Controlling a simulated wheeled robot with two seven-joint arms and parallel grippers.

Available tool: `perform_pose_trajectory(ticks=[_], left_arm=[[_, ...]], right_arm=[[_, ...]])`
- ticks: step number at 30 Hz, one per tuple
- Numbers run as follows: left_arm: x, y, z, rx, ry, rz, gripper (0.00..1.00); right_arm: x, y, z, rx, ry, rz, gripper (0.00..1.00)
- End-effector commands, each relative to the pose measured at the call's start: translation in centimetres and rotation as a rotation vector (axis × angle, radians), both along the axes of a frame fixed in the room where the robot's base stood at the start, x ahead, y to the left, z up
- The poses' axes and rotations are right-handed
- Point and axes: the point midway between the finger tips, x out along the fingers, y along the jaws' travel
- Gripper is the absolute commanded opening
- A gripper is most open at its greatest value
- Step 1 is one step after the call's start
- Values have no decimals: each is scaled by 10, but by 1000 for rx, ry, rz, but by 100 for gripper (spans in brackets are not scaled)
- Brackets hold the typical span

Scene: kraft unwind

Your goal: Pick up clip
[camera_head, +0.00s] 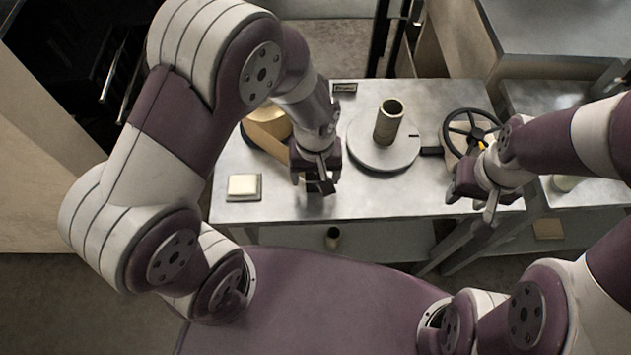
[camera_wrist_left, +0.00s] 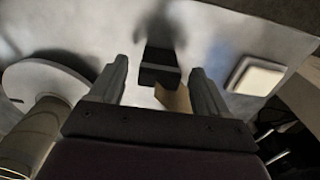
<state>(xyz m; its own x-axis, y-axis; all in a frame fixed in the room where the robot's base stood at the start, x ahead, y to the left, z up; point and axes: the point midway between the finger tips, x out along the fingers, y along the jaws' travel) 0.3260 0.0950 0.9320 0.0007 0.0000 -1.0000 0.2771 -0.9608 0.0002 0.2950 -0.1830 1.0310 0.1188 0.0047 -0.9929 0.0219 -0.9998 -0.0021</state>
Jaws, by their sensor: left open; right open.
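A dark block-like thing (camera_wrist_left: 160,72), which looks like the clip, shows between the fingers of my left gripper (camera_wrist_left: 157,76) in the left wrist view. The fingers stand apart on either side of it; I cannot tell whether they touch it. A tan paper piece (camera_wrist_left: 174,98) shows beside its lower right. In the head view my left gripper (camera_head: 317,187) points down over the front middle of the metal table (camera_head: 385,199), and largely hides the clip there. My right gripper (camera_head: 480,207) is open and empty at the table's right front edge.
A round grey plate (camera_head: 366,156) with an upright tube (camera_head: 389,122) stands right of my left gripper. A brown kraft roll (camera_head: 268,128) is behind and left of it. A cream square pad (camera_head: 244,186) lies at left. A black handwheel (camera_head: 461,130) stands at right.

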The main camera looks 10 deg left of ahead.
Motion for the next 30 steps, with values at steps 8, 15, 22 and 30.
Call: perform_pose_trajectory(ticks=[8,15,22,30], left_arm=[[1,0,-26,0,-1,0,77],[0,0,-26,0,0,-1,38],[1,0,-26,-1,-1,-1,17],[2,0,-13,-2,-5,-1,17]], right_arm=[[0,0,1,0,0,0,43],[0,0,1,0,0,0,43],[0,0,1,0,0,0,43],[0,0,0,0,0,0,43]])
